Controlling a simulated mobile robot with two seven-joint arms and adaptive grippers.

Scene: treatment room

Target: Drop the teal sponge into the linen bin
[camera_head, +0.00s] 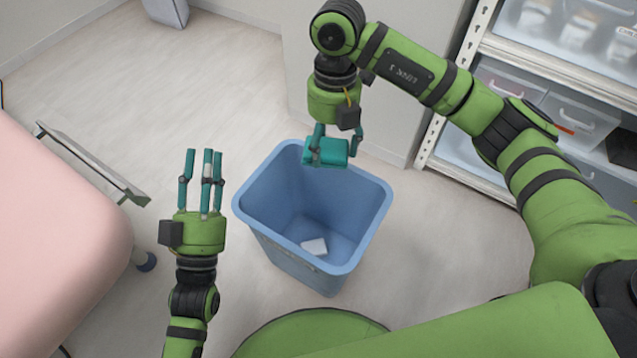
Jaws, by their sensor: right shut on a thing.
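The teal sponge (327,151) is a small block held in my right gripper (332,140), which points downward and is shut on it. The sponge is over the far rim side of the blue linen bin (262,232), in line with its opening. The bin stands upright on the floor, open at the top, with a small white piece (314,247) lying at its bottom. My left gripper (201,166) is to the left of the bin, fingers pointing away from me, spread and empty.
A pink padded couch (55,215) with a metal side rail (92,160) is at the left. A shelf unit with clear drawers (575,115) stands at the right, beside a pale cabinet or wall panel behind the bin.

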